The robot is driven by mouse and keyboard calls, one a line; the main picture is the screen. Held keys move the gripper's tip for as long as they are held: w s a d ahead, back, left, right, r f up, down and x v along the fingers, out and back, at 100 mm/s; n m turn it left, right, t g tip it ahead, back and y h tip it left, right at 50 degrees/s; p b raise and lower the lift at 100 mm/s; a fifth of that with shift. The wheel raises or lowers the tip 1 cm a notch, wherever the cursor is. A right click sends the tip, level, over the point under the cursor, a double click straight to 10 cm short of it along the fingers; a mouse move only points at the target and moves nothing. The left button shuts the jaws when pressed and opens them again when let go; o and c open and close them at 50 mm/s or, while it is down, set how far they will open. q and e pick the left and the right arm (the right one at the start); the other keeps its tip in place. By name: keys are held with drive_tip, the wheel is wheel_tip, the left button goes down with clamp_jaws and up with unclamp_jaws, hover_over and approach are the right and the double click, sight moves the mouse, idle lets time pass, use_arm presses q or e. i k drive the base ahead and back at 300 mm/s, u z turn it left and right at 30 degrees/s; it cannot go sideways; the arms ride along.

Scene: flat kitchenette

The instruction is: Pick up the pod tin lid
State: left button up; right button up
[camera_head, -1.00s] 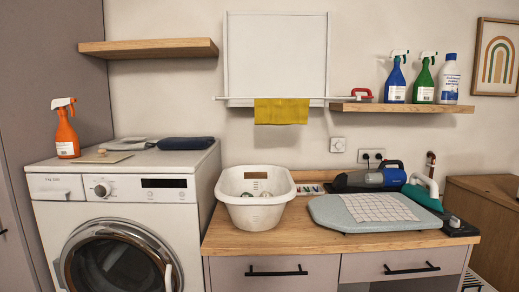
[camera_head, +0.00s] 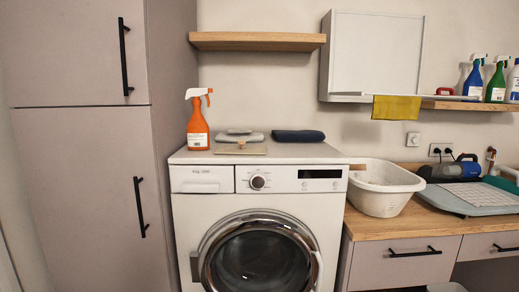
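A thin, flat beige plate (camera_head: 252,150) with a small light-wood knob lies at the front of the washing machine's top, right of the orange spray bottle (camera_head: 197,122). It looks like the pod tin lid, but it is small in view and I cannot be sure. No pod tin is clearly recognisable under or beside it. Neither of my grippers is in view.
The washing machine (camera_head: 205,215) stands beside a tall cabinet (camera_head: 80,180). A grey flat item (camera_head: 239,138) and a dark blue roll (camera_head: 298,136) lie behind the plate. A wooden shelf (camera_head: 258,41) hangs above. A white basket (camera_head: 383,190) stands right on the counter (camera_head: 400,226).

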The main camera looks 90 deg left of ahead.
sight(241, 149)
drive_tip(key=k, duration=0.9)
drive_tip(key=u, duration=0.2)
